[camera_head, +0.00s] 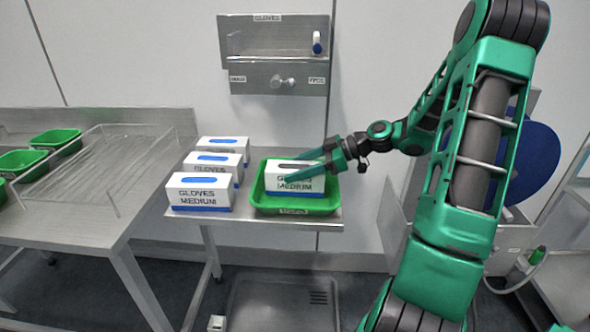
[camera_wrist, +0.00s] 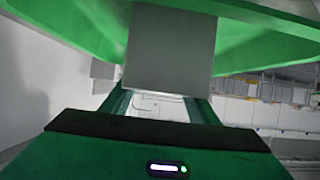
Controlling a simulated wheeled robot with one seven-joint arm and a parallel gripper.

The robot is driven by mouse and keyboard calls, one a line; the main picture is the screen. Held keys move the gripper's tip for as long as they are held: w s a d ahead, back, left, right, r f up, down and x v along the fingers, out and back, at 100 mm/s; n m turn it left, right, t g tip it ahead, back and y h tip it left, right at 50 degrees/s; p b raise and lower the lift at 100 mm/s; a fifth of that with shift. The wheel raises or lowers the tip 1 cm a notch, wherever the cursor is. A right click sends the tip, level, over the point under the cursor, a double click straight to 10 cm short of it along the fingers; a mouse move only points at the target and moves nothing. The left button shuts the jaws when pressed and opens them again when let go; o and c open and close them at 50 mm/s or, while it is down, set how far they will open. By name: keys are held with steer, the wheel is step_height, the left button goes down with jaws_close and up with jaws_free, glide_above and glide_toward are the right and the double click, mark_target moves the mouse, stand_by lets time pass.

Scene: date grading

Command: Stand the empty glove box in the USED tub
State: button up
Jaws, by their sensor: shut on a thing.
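The held glove box (camera_head: 314,187) is white with a blue base band and the words GLOVES MEDIUM. It stands level in or just over the green tub (camera_head: 292,211); its underside is hidden by the tub's front wall. The tub's front label is too small to read. My gripper (camera_head: 287,173) reaches in from the right, its green fingers across the box's upper part, shut on it. In the wrist view a plain grey face of the box (camera_wrist: 172,50) fills the space between the fingers. Whether the box touches the tub floor cannot be seen.
Three more glove boxes with blue-marked tops (camera_head: 200,193) stand in a row left of the tub on the steel shelf (camera_head: 265,222). A glove dispenser panel (camera_head: 275,77) hangs on the wall behind. A clear rack and green trays (camera_head: 55,138) are on the left bench.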

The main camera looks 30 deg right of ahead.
steer(key=o, duration=1)
steer(key=v, duration=1.2)
